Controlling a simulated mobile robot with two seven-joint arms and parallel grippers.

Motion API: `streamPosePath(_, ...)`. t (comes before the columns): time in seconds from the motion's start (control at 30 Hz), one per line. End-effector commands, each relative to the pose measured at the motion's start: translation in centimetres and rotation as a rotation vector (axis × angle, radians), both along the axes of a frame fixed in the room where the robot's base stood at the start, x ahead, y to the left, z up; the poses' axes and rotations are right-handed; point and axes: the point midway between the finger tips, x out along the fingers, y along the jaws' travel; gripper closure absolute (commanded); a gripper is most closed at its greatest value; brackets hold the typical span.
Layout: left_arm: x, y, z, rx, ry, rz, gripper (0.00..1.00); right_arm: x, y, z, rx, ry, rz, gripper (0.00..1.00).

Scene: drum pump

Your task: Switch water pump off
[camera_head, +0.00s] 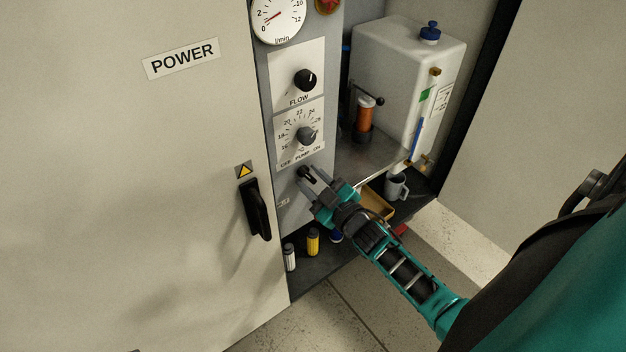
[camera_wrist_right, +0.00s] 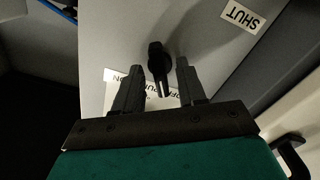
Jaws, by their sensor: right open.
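The pump switch is a black rotary knob (camera_head: 306,172) under the "OFF PUMP ON" label (camera_head: 301,156) on the grey control panel. In the right wrist view the knob (camera_wrist_right: 157,62) sits between the two fingers, with its bar pointing toward the gripper. My right gripper (camera_head: 311,184) is open at the knob, one finger on each side. My left gripper is not in view.
Above the switch are a temperature dial (camera_head: 306,135), a FLOW knob (camera_head: 305,80) and a round gauge (camera_head: 278,16). A cabinet door with a black handle (camera_head: 257,210) stands left. A white tank (camera_head: 405,85), a grey mug (camera_head: 397,187) and small bottles (camera_head: 313,241) are nearby.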

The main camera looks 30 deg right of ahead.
Motion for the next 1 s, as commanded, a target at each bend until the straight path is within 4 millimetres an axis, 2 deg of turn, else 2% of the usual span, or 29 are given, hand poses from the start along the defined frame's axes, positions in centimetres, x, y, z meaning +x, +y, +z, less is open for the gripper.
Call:
streamPosePath(0.17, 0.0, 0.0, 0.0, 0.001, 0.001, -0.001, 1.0, -0.3, 0.0, 0.0, 0.001, 0.0, 0.0, 0.6)
streamPosePath(0.27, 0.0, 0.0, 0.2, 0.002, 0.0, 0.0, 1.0, -1.2, -0.1, 0.0, 0.001, 0.001, 0.0, 0.6)
streamPosePath(0.7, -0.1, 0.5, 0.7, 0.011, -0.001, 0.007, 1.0, -10.2, -0.5, 0.0, 0.001, 0.004, -0.001, 0.6)
streamPosePath(0.83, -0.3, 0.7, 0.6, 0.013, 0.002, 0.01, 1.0, -11.9, -0.6, 0.0, 0.001, 0.002, -0.001, 0.6)
streamPosePath(1.0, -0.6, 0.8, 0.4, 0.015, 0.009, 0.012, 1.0, -12.8, -0.7, 0.0, 0.001, 0.0, 0.0, 0.6)
